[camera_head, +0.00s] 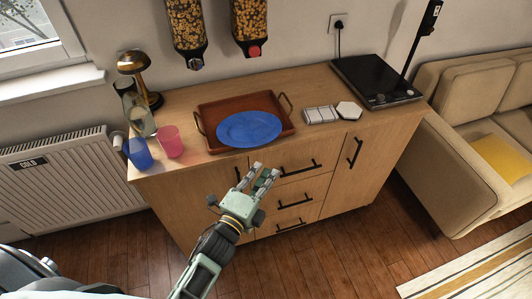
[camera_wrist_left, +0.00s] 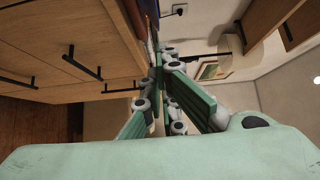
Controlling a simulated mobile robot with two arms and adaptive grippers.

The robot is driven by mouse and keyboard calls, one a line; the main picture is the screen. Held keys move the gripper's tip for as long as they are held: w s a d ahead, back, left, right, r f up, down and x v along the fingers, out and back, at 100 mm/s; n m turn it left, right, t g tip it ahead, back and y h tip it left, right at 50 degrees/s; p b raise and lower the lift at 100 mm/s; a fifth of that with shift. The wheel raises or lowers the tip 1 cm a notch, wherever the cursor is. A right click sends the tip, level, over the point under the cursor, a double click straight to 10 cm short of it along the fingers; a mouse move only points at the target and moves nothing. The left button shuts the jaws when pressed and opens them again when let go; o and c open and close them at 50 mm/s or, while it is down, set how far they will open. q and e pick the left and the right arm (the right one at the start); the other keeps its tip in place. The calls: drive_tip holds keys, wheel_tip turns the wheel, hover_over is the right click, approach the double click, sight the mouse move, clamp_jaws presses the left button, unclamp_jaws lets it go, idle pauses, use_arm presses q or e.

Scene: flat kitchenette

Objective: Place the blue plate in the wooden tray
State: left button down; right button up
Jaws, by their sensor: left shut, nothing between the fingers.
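The blue plate (camera_head: 248,129) lies within the outline of the brown wooden tray (camera_head: 213,112) on the counter, towards the tray's front side. I cannot tell whether its front edge sits flat inside or rests on the front rim. My left gripper (camera_head: 259,172) is in front of the cabinet drawers, below the counter's front edge and apart from the plate. It is shut and empty; its fingers (camera_wrist_left: 160,88) also show in the left wrist view, beside the counter edge. My right gripper is not in view.
Left of the tray stand a pink cup (camera_head: 169,142), a blue cup (camera_head: 138,153), a glass vase (camera_head: 136,112) and a lamp (camera_head: 134,66). To the right are white containers (camera_head: 321,115) and a black hob (camera_head: 375,82). Dispensers (camera_head: 249,25) hang above. Drawer handles (camera_head: 299,170) protrude near the gripper.

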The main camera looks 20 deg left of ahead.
sight(258, 141)
use_arm(q)
drive_tip(key=w+a+p, duration=0.1)
drive_tip(key=w, duration=0.5)
drive_tip(key=shift+w+a, duration=0.2)
drive_tip(key=shift+a, duration=0.15)
drive_tip(key=w+a, duration=0.1)
drive_tip(key=w, duration=0.1)
drive_tip(key=w+a+b, duration=0.1)
drive_tip(key=w, duration=0.1)
drive_tip(key=w+a+b, duration=0.1)
drive_tip(key=w+a, duration=0.1)
drive_tip(key=shift+f, duration=0.15)
drive_tip(key=shift+w+a, duration=0.25)
drive_tip(key=shift+w, duration=0.15)
drive_tip(key=shift+s+r, duration=0.15)
drive_tip(key=shift+r, duration=0.05)
drive_tip(key=shift+f, duration=0.1)
